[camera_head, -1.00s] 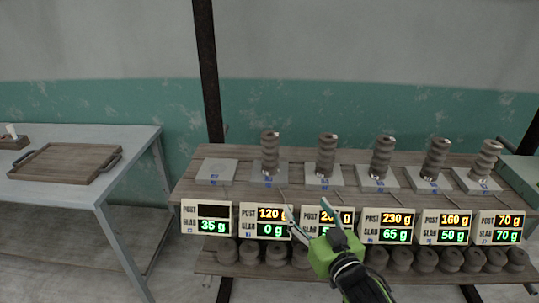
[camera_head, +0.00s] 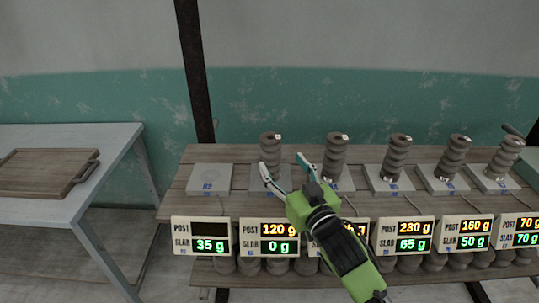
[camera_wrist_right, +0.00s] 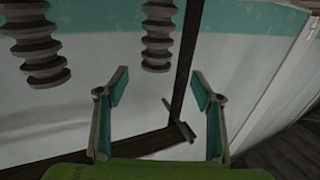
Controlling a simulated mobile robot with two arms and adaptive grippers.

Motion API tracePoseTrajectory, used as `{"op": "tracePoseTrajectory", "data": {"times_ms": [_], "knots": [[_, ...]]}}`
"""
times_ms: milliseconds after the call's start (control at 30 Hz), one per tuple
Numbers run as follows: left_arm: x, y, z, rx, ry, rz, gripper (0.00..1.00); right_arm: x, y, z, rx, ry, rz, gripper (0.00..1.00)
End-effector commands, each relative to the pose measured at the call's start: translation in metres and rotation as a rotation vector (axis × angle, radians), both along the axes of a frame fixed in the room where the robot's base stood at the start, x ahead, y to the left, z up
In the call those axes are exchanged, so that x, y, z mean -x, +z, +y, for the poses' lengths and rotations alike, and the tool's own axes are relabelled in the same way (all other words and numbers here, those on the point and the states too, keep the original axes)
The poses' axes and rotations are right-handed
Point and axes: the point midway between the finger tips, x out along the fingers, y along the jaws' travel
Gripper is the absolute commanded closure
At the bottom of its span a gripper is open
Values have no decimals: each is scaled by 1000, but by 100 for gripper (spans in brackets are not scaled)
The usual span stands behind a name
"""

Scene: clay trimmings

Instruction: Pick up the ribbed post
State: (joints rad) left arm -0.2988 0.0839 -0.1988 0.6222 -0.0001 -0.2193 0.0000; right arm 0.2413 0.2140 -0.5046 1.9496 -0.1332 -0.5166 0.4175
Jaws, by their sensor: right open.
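Several brown ribbed posts stand in a row on pale slabs on a wooden bench. The leftmost ribbed post (camera_head: 270,147) is by the left finger of my right gripper (camera_head: 284,164). The second ribbed post (camera_head: 335,155) is just right of the gripper, its slab partly hidden by it. Others follow to the right: a third (camera_head: 397,156), a fourth (camera_head: 454,155) and the rightmost (camera_head: 505,157). My right gripper is open and empty. In the right wrist view, two ribbed posts (camera_wrist_right: 158,38) (camera_wrist_right: 38,45) hang from the top edge, beyond the open fingers (camera_wrist_right: 161,90).
The leftmost slab (camera_head: 210,178) is bare. Displays along the front show post and slab weights; the second (camera_head: 270,238) reads 120 g and 0 g. Brown rounded pieces fill the shelf below. A wooden tray (camera_head: 45,170) lies on the grey table (camera_head: 115,140) at left.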

Motion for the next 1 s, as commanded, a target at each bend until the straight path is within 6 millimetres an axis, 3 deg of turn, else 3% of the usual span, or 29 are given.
{"op": "tracePoseTrajectory", "data": {"times_ms": [200, 600, 1000], "knots": [[18, 2, -4, 3, 2, 26, 43, -34, 0, 14, 0, 0, 1, 39], [-5, 7, -6, 7, 0, -7, 43, -59, -3, 21, 2, -1, 0, 39], [-1, 11, -5, 5, -1, -1, 43, -96, -9, 33, 1, 0, 1, 39]]}}
